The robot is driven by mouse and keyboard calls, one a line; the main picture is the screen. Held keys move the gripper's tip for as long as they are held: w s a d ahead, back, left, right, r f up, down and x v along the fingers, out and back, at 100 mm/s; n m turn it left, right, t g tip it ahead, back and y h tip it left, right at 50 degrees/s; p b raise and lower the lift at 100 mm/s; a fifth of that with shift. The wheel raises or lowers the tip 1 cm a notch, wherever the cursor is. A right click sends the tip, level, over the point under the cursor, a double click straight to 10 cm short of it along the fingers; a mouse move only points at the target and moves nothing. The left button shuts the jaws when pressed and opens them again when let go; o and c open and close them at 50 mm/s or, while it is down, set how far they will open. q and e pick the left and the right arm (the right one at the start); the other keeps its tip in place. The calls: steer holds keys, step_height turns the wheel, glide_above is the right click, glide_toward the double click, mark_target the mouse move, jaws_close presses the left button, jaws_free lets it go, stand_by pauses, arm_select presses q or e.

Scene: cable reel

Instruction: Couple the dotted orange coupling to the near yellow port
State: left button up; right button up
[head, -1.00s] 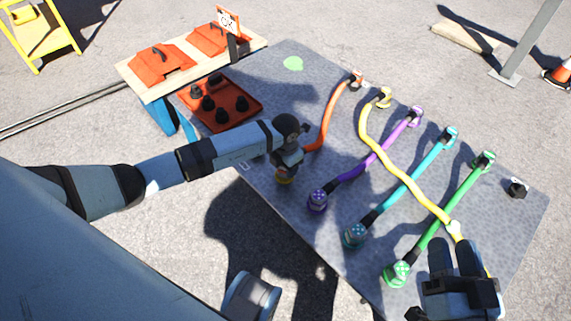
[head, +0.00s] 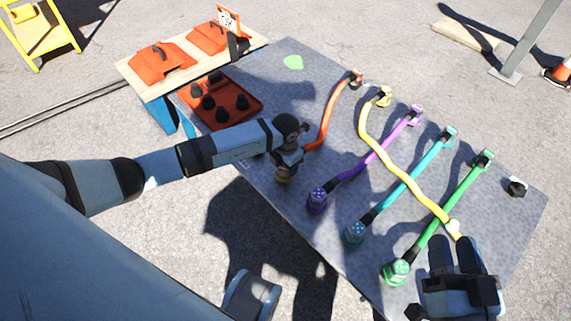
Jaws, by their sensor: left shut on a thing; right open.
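The orange cable (head: 329,115) runs from its far port to my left gripper (head: 288,160), which is shut on its near end. The dotted orange coupling is mostly hidden in the jaws. The near yellow port (head: 283,177) shows as a bit of yellow right below the fingers; I cannot tell whether the coupling touches it or sits in it. The yellow cable (head: 397,163) lies across the purple, teal and green cables, its loose end (head: 453,228) near my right gripper (head: 456,250). My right gripper is open at the panel's lower right.
Purple (head: 317,200), teal (head: 355,234) and green (head: 397,271) couplings sit along the near edge of the grey panel (head: 272,68). A red tray with black knobs (head: 240,101) and a wooden bench (head: 150,92) stand at the left. A small black part (head: 517,187) lies at right.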

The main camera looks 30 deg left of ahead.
arm_select(q)
steer(key=shift+f, duration=0.35)
arm_select(e)
steer(key=shift+f, duration=0.25)
arm_select(q)
steer(key=o, duration=1.1)
steer(key=shift+r, duration=0.35)
step_height(320, 180, up, 12)
steer(key=p, duration=0.3)
steer(key=shift+f, duration=0.15)
steer(key=shift+r, duration=0.7)
arm_select(e)
step_height(320, 180, down, 7)
steer(key=d+g+h, duration=0.2)
steer(key=g, duration=0.1)
steer(key=shift+s+d+h, duration=0.4)
steer(key=shift+s, duration=0.05)
